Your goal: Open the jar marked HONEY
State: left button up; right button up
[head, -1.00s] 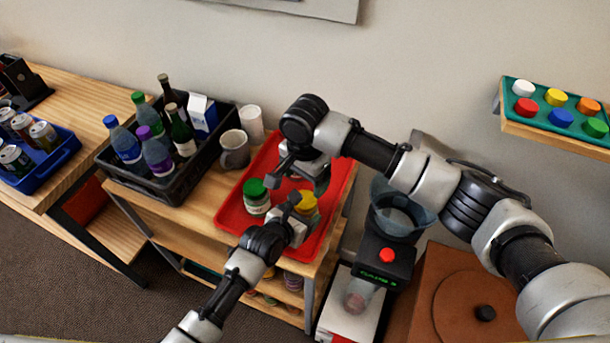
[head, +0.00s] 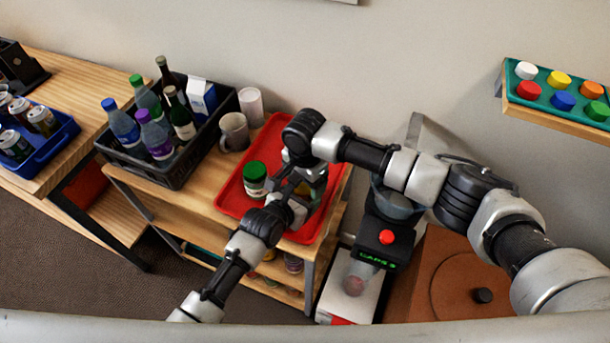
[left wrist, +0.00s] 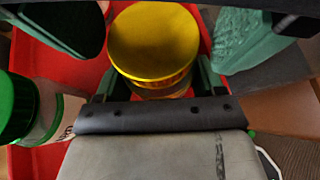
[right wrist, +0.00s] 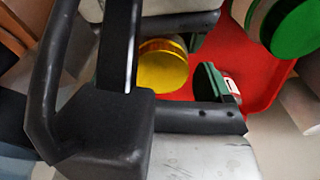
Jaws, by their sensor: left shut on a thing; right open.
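A jar with a yellow lid (left wrist: 155,45) stands on the red tray (head: 230,198). Its label is too little visible to read. The lid also shows in the right wrist view (right wrist: 163,66). My left gripper (head: 292,197) is shut on this jar from the front, below the lid. My right gripper (head: 308,180) is open above the jar, its fingers to either side of the lid, and hides most of the jar in the head view. A jar with a green lid (head: 255,178) stands just left, label unreadable; its lid also shows in the left wrist view (left wrist: 15,105).
A black crate (head: 175,178) of bottles and a carton stands left of the tray, with a grey mug (head: 234,132) and a white cup (head: 251,107) between. A machine with a red button (head: 387,237) stands right of the tray. Coloured buttons sit on a wall shelf (head: 550,110).

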jog(key=shift+c, duration=0.5)
jog(key=c, duration=0.8)
jog(key=shift+n, duration=1.7)
jog(key=shift+c, duration=0.2)
jog(key=o, duration=1)
